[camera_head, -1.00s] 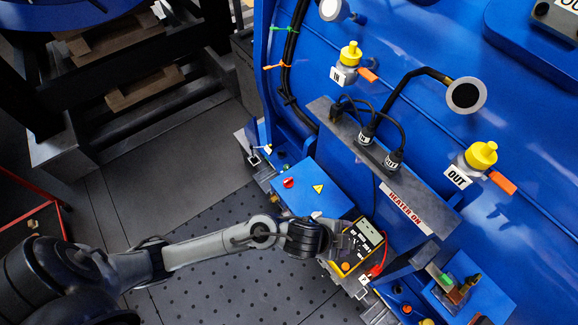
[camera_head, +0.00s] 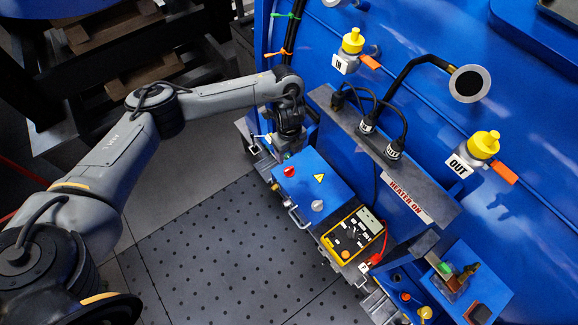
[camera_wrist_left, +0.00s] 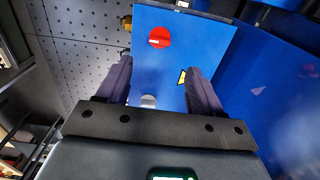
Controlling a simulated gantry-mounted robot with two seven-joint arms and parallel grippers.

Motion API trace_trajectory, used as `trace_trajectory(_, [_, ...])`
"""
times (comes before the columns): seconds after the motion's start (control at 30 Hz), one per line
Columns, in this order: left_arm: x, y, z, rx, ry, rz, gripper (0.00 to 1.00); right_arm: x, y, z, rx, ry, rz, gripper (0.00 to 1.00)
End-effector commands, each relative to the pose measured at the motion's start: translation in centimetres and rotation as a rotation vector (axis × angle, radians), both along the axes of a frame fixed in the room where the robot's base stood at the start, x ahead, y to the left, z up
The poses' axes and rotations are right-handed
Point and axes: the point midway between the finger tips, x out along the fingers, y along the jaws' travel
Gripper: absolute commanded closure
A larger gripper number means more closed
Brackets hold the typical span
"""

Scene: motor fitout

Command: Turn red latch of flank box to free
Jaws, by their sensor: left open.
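The blue flank box (camera_head: 312,180) sits low along the blue machine's flank, with a yellow warning triangle on its top. Its red latch (camera_head: 288,171) is a round red knob near one end of the box top. A grey knob (camera_head: 317,205) sits near the other end. My left gripper (camera_head: 289,140) is beside the latch end of the box, pointing down. In the left wrist view its two dark fingers are apart and empty, and the red latch (camera_wrist_left: 159,37) shows beyond the gap between the fingertips. My right gripper is not in view.
A yellow multimeter (camera_head: 352,235) lies beyond the flank box. A grey shelf with black plugs and a "HEATER ON" label (camera_head: 408,202) overhangs behind the box. The perforated floor (camera_head: 230,250) in front is clear.

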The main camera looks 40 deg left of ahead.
Motion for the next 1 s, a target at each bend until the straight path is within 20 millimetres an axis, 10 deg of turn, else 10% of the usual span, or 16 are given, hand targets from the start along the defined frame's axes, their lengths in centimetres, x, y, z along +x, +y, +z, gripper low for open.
trace_trajectory(0.6, [-0.1, 0.0, -8.6, 0.000, 0.004, 0.001, 0.34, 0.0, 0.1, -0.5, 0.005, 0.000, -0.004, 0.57])
trace_trajectory(1.0, [0.0, 0.0, -10.4, 0.000, 0.002, 0.000, 0.34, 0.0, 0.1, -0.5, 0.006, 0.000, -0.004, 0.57])
